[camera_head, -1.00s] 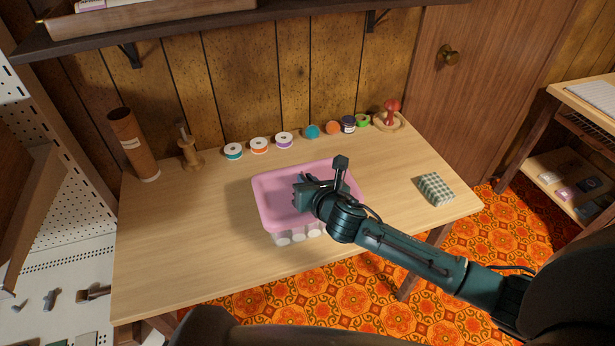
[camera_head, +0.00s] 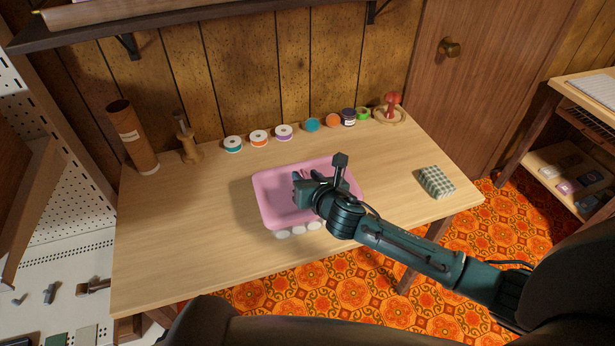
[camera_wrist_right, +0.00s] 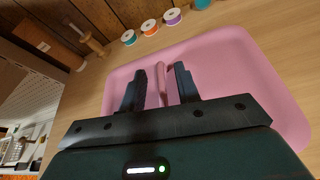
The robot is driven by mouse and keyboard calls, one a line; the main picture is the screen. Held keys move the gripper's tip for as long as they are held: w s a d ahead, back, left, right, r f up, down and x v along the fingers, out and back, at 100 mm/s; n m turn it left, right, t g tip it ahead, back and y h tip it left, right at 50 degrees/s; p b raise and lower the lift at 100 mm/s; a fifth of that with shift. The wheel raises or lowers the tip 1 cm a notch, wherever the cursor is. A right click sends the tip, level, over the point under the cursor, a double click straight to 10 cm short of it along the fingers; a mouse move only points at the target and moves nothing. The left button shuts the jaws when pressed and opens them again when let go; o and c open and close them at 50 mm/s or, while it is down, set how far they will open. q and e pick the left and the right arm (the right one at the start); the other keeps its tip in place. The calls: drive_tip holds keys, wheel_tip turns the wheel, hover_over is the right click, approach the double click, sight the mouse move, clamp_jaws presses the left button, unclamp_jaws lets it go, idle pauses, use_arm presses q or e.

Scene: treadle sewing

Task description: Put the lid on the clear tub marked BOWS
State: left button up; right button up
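The pink lid (camera_head: 275,205) has a raised ridge handle (camera_wrist_right: 161,82) in its middle. In the head view my right gripper (camera_head: 305,190) covers part of the lid. The clear tub (camera_head: 301,229) is under the lid, and only a low strip of its front shows, with whitish round things in it. The lid hides the tub's rim and no BOWS marking can be read, so I cannot tell whether lid and rim touch. My left gripper is out of view.
Thread spools (camera_head: 259,138) stand along the back of the wooden table (camera_head: 190,220). A brown tube (camera_head: 134,140) and a wooden stand (camera_head: 187,145) are at back left. A checked block (camera_head: 436,182) lies at right. The table's left side is clear.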

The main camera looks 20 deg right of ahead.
drive_tip(key=v, duration=1.3)
idle(0.4)
drive_tip(key=s+a+f+m+g, duration=0.1)
drive_tip(key=s+f+m, duration=0.5)
drive_tip(key=m, duration=1)
drive_tip(key=s+a+f+m+g+y, duration=0.1)
drive_tip(key=s+f+m, duration=0.6)
drive_tip(key=m, duration=0.9)
drive_tip(key=shift+s+a+f+g+y, duration=0.15)
drive_tip(key=shift+s+f+g+y, duration=0.2)
drive_tip(key=shift+g, duration=0.25)
